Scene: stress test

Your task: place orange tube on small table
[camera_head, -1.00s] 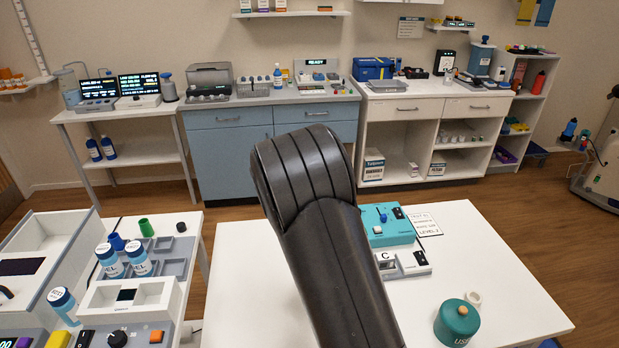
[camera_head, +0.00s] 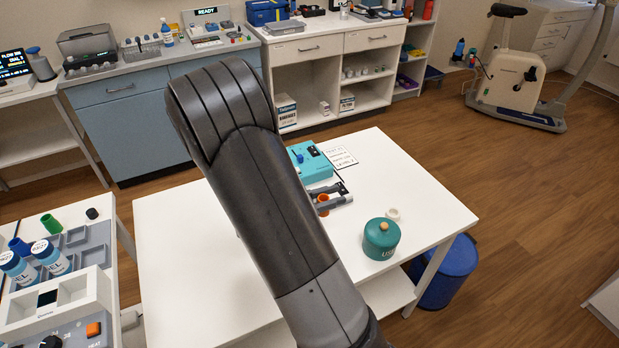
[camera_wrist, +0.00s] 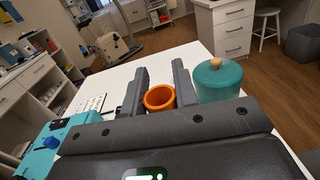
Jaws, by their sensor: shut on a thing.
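The orange tube (camera_wrist: 159,98) is a short, open-ended cylinder between the two dark fingers of my gripper (camera_wrist: 160,78) in the wrist view. My gripper is shut on it. In the head view, the tube's orange end (camera_head: 322,200) shows just past my dark arm, over the white table (camera_head: 185,250). The rest of my gripper is largely hidden behind the arm there. I cannot tell how far the tube is above the table top.
A teal lidded jar (camera_head: 381,239) stands on the table's right part, close to my gripper; a small cream ring (camera_head: 392,213) lies behind it. A teal device (camera_head: 309,162) and a printed card (camera_head: 338,156) lie at the back. The left front is clear.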

